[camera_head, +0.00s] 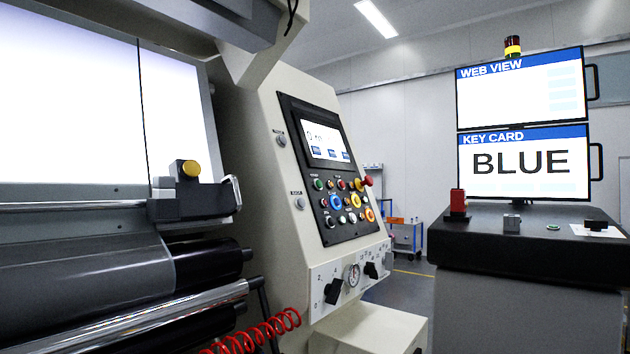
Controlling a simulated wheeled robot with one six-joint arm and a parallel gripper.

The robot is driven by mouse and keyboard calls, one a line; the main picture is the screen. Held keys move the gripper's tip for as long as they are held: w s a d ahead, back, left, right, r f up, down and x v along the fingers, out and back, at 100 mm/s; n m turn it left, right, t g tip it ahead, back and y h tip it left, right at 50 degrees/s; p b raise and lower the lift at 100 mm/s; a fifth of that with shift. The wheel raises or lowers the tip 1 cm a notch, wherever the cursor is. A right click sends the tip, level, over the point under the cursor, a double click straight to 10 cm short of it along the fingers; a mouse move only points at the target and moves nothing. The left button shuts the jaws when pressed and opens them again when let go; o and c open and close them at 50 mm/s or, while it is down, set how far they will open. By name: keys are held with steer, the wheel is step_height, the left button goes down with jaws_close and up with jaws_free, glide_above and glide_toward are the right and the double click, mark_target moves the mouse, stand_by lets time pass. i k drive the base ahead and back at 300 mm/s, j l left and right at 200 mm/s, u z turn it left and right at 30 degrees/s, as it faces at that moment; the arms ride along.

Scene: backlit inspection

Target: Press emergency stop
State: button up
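A larger blue-ringed button (335,202) and a yellow-orange one (369,215) are lower down. My gripper is not in view, and no contact with the panel shows.
A machine with rollers (200,260) and a red coiled hose (255,335) fills the left and lower left. On the right, a dark-topped desk (540,240) holds a red block-like object (458,202) and two screens; the lower screen (522,163) reads "KEY CARD BLUE". Open floor (400,280) lies between.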

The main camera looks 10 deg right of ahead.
mark_target(368, 181)
steer(key=i+l+u, duration=0.1)
steer(key=l+u, duration=0.3)
steer(key=l, duration=0.15)
steer(key=l+u, duration=0.35)
steer(key=l, duration=0.2)
steer(key=l+u, duration=0.4)
steer(key=l, duration=0.7)
steer(key=k+l+u, duration=0.1)
steer(key=l, duration=0.45)
steer(key=k+l, duration=0.1)
steer(key=l, duration=0.95)
steer(key=k+l+u, duration=0.1)
steer(key=l, duration=0.45)
steer(key=k+l, duration=0.15)
steer(key=l, duration=0.4)
steer(key=i+u, duration=0.05)
